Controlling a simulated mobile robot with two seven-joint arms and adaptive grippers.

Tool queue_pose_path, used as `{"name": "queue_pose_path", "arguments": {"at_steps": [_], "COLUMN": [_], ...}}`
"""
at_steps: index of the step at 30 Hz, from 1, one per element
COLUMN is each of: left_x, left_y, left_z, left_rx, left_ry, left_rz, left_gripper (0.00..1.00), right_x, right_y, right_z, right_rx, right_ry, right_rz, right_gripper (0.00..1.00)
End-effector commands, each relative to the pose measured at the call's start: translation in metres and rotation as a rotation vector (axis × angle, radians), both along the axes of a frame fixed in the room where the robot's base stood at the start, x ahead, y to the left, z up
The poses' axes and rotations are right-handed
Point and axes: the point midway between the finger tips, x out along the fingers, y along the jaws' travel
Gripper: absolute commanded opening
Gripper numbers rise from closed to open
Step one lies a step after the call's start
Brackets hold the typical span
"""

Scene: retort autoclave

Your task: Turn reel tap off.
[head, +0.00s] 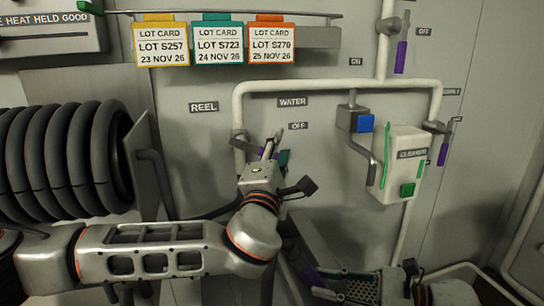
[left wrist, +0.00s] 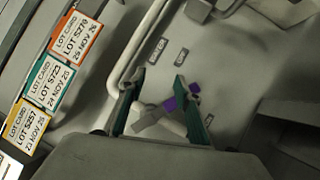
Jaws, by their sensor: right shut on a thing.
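The reel tap sits on the white pipe below the REEL label (head: 203,107). In the left wrist view its lever has a purple grip (left wrist: 169,104), with more purple showing past the right finger. My left gripper (head: 276,153) is at the tap and hides most of it in the head view. In the left wrist view its teal-padded fingers (left wrist: 160,95) are apart, with part of the lever between or just behind them; contact cannot be told. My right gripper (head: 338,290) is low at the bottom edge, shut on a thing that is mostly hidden.
Purple levers (head: 401,57) are on pipes further right. Lot cards (head: 218,45) hang above. A black coiled hose (head: 60,160) fills the left.

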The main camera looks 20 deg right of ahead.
Motion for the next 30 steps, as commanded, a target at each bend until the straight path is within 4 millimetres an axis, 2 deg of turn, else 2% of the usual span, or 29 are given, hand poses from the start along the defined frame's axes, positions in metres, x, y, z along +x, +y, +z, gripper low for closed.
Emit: {"name": "queue_pose_path", "arguments": {"at_steps": [1, 7, 15, 23, 26, 30], "left_x": [-0.004, -0.016, -0.03, -0.031, -0.024, -0.003], "left_y": [-0.002, 0.002, 0.024, 0.036, 0.034, 0.027], "left_z": [0.004, -0.003, -0.02, -0.029, -0.031, -0.035], "left_rx": [0.059, 0.334, 0.668, 0.789, 0.792, 0.79], "left_ry": [-0.001, 0.026, 0.057, 0.073, 0.077, 0.078], "left_rz": [0.009, 0.061, 0.126, 0.151, 0.152, 0.154], "left_gripper": [0.33, 0.33, 0.33, 0.33, 0.33, 0.33], "right_x": [0.0, 0.0, 0.0, 0.0, 0.0, 0.0], "right_y": [0.0, 0.0, 0.0, 0.0, 0.0, 0.0], "right_z": [0.001, 0.001, 0.001, 0.001, 0.001, 0.001], "right_rx": [0.001, 0.001, 0.0, 0.0, 0.0, 0.0], "right_ry": [-0.002, -0.002, -0.001, -0.001, -0.001, -0.001], "right_rz": [0.001, 0.001, 0.0, 0.0, 0.0, 0.0], "right_gripper": [0.0, 0.0, 0.0, 0.0, 0.0, 0.0]}}
